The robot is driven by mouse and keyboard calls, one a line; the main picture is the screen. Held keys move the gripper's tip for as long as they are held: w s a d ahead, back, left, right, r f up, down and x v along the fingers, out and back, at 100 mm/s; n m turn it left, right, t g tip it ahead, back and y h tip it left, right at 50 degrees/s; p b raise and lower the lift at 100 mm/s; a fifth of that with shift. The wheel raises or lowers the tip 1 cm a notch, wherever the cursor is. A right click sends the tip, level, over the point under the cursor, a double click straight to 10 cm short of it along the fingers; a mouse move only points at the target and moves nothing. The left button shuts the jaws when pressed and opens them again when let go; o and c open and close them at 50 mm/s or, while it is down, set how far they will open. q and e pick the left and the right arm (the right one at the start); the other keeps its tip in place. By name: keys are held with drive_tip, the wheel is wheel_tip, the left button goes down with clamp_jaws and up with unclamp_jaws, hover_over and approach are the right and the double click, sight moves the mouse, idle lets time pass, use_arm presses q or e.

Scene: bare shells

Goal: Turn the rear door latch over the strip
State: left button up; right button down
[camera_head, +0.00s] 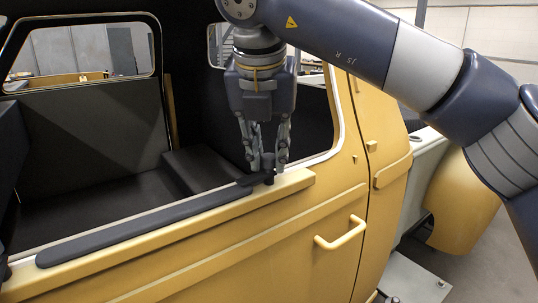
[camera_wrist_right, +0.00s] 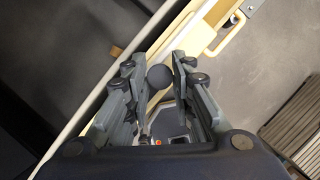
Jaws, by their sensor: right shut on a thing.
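The yellow rear door (camera_head: 290,250) carries a long dark strip (camera_head: 140,230) along its top ledge. The dark latch (camera_head: 268,162) stands at the right end of the strip, with a flat dark part at its foot. My right gripper (camera_head: 266,160) comes down from above and is shut on the latch's upright knob. In the right wrist view the round dark knob (camera_wrist_right: 159,77) sits between the two fingertips (camera_wrist_right: 160,72). The fingers partly hide the latch, so its exact angle to the strip is hard to tell. My left gripper is not in view.
A yellow door handle (camera_head: 341,233) sticks out below the latch. The window opening above the ledge has a pale frame (camera_head: 340,120). Dark seats (camera_head: 95,135) lie inside the shell. Open floor shows at the right.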

drive_tip(key=shift+r+m, duration=0.1)
drive_tip(key=shift+m, duration=0.3)
drive_tip(key=c, duration=1.4)
unclamp_jaws()
drive_tip(key=v, duration=1.2)
drive_tip(key=shift+a, duration=0.25)
